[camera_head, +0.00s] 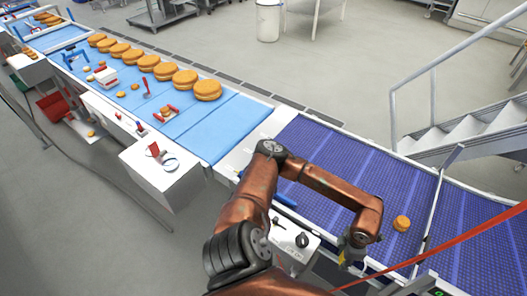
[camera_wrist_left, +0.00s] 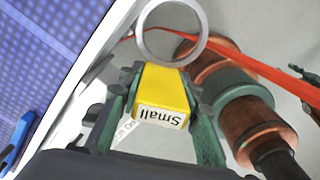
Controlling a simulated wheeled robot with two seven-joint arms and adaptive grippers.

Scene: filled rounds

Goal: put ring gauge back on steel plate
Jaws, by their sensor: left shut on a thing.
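The ring gauge (camera_wrist_left: 162,88) has a yellow handle with a white label reading "Small", upside down in the left wrist view, and a grey ring beyond it. My left gripper (camera_wrist_left: 160,100) is shut on the handle, one finger on each side. In the head view this gripper (camera_head: 350,252) hangs near the front edge of the purple belt, with only a bit of yellow showing. A pale box top (camera_head: 148,168) at the left carries another ring with a red handle. I cannot tell whether it is the steel plate.
A purple belt (camera_head: 330,165) with one small round bun (camera_head: 401,223) lies beside my arm. A control box (camera_head: 283,240) with a black knob stands close by. A blue belt (camera_head: 215,130) carries several filled rounds. A red strap (camera_head: 460,240) crosses the lower right.

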